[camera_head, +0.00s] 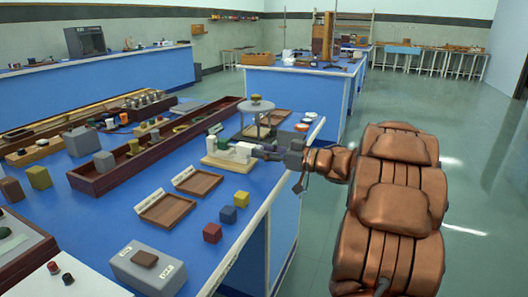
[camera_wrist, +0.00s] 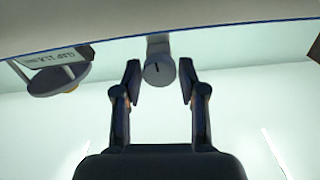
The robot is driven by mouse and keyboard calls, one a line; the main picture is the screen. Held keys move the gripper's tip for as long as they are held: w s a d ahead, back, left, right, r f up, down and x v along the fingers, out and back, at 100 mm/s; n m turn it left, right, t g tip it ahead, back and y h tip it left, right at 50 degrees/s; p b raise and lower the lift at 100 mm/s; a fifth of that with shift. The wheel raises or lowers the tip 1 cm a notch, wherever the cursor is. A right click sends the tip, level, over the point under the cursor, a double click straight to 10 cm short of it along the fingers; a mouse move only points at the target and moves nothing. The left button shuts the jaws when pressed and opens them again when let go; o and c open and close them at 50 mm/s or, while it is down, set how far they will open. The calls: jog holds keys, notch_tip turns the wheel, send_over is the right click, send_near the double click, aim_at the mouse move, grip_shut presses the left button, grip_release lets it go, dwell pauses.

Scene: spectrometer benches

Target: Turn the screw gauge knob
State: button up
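The screw gauge shows in the wrist view as a grey round knob (camera_wrist: 159,70) with a dark mark on its face, at the end of a grey barrel. My gripper (camera_wrist: 160,84) is open, with one finger on each side of the knob and a visible gap to both. In the head view my gripper (camera_head: 262,150) reaches in from the right over the bench edge, at a pale board (camera_head: 228,163) with small white and green parts on it. The knob is too small or hidden there to make out.
A round-topped stand (camera_head: 257,106) rises just behind my gripper; wooden trays (camera_head: 168,210) and coloured cubes (camera_head: 228,214) lie nearer on the blue bench (camera_head: 130,187). A long brown trough (camera_head: 170,141) lies to the left. The floor (camera_head: 310,215) right of the bench is clear.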

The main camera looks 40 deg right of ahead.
grip_shut()
jog(key=shift+n, duration=0.8)
jog(key=shift+o, duration=2.3)
grip_release()
jog(key=v, duration=1.2)
